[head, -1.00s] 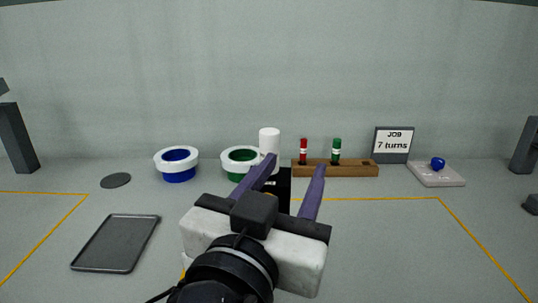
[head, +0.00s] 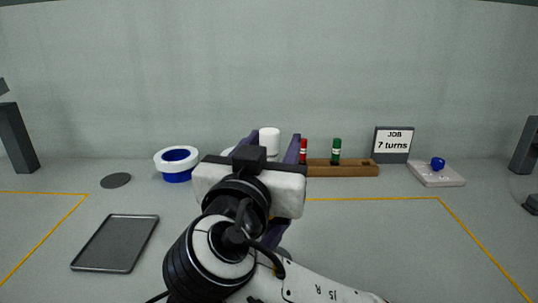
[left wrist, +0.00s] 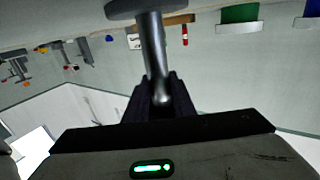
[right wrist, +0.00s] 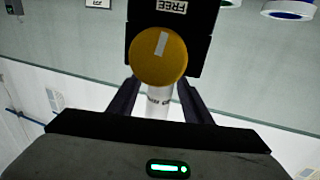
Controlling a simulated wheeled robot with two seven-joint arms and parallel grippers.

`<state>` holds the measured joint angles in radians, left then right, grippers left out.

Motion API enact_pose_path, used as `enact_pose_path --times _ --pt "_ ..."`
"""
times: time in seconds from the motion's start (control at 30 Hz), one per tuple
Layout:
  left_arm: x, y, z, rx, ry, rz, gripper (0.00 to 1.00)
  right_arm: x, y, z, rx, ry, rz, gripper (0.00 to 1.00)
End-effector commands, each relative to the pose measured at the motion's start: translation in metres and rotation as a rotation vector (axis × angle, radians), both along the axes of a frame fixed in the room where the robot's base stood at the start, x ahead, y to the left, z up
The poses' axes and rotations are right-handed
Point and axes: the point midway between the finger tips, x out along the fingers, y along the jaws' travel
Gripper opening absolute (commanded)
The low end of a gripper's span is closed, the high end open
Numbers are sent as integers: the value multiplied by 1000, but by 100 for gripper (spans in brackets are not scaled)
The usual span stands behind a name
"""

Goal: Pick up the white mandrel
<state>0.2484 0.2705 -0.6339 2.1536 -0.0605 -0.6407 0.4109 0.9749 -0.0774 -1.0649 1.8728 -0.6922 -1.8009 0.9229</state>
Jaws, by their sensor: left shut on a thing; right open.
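The white mandrel (head: 269,138) stands upright near the back of the table, its lower part hidden by my right gripper (head: 272,145). That gripper is open, with one finger on each side of the mandrel. In the right wrist view the white mandrel (right wrist: 159,103) shows between the open fingers, beside a yellow disc (right wrist: 158,57) with a white stripe. I cannot tell whether a finger touches it. My left gripper (left wrist: 158,98) is shut on a shiny metal rod (left wrist: 153,60) with a grey disc at its end. The left gripper is not clear in the head view.
A wooden rack (head: 345,171) holds a red and a green piece. A blue spool (head: 178,174) stands left; a blue knob (head: 438,163) sits right. The grey tray (head: 117,243) is empty.

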Motion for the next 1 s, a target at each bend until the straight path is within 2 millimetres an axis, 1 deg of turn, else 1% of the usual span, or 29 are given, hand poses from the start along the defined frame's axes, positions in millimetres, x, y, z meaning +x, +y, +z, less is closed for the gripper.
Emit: enact_pose_path --times 0.03,0.17,0.37,0.6,0.63,0.87,0.97,1.0 --pt "0 -1 -11 10 22 0 0 6 -2 -1 -3 0 -3 45" --pt "0 -1 -11 10 22 0 0 13 -4 -1 0 0 -1 45" --pt "0 -1 -11 10 22 0 0 13 -4 -1 1 1 0 45" --pt "0 -1 -11 10 22 0 0 13 -3 -1 0 1 0 4" --pt "0 -1 -11 10 22 0 0 13 -3 -1 0 1 0 0" --pt "0 -1 -10 10 22 0 0 13 -3 0 1 1 0 0" --pt "0 -1 -10 10 22 0 0 13 -3 8 3 -1 0 0" --pt "0 -1 -10 10 22 0 0 12 -3 14 5 -2 1 0"
